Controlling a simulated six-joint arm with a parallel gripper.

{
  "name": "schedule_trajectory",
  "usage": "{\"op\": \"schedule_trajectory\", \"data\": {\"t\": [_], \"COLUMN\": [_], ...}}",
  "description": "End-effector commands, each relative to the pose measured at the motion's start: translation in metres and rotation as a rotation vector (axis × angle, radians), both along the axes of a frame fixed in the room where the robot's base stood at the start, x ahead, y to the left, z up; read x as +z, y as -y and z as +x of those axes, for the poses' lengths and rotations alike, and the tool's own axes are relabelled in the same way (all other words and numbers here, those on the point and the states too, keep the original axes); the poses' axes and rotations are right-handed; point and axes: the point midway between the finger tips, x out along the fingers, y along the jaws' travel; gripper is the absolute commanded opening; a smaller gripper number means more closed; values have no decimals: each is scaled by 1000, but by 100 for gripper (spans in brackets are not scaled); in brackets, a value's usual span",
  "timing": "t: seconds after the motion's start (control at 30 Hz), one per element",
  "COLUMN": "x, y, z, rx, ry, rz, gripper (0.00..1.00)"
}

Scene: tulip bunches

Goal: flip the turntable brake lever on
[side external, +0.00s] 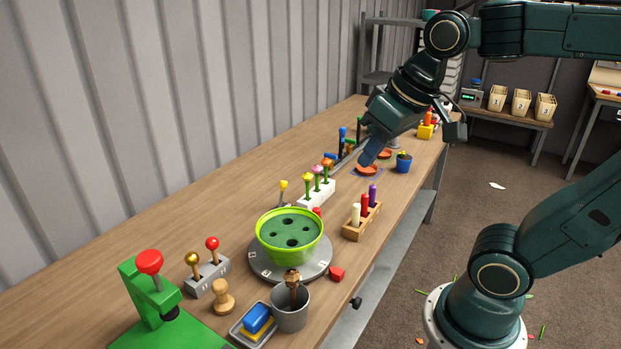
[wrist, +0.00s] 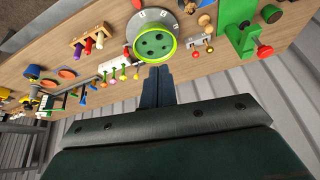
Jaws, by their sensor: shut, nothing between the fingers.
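The turntable (side external: 262,275) is a grey disc with a lime-green pot (side external: 290,240) on it, holding dark green foam with several holes. It also shows at the top of the wrist view (wrist: 131,30). A grey block (side external: 206,279) with two levers stands left of the turntable, one gold-knobbed (side external: 192,259) and one red-knobbed (side external: 212,243). Both levers look roughly upright; I cannot tell which is the brake. The block also shows in the wrist view (wrist: 199,40). My gripper (side external: 366,161) is shut and empty, above the table's far part, well away from the levers.
A white rack (side external: 317,193) of colored flowers stands behind the pot. A wooden holder (side external: 361,222) with pegs is to its right. A metal cup (side external: 290,308), wooden stamp (side external: 222,297), sponge tray (side external: 254,325) and green press (side external: 146,300) crowd the front. Bare tabletop lies along the wall.

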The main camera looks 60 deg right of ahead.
Motion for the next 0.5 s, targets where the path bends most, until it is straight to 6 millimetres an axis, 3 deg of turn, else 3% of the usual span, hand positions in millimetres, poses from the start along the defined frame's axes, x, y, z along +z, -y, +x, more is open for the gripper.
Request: {"op": "schedule_trajectory", "data": {"t": [0.5], "x": [27], "y": [30], "z": [92], "rx": [-231], "ry": [-75], "rz": [81], "gripper": [0]}}
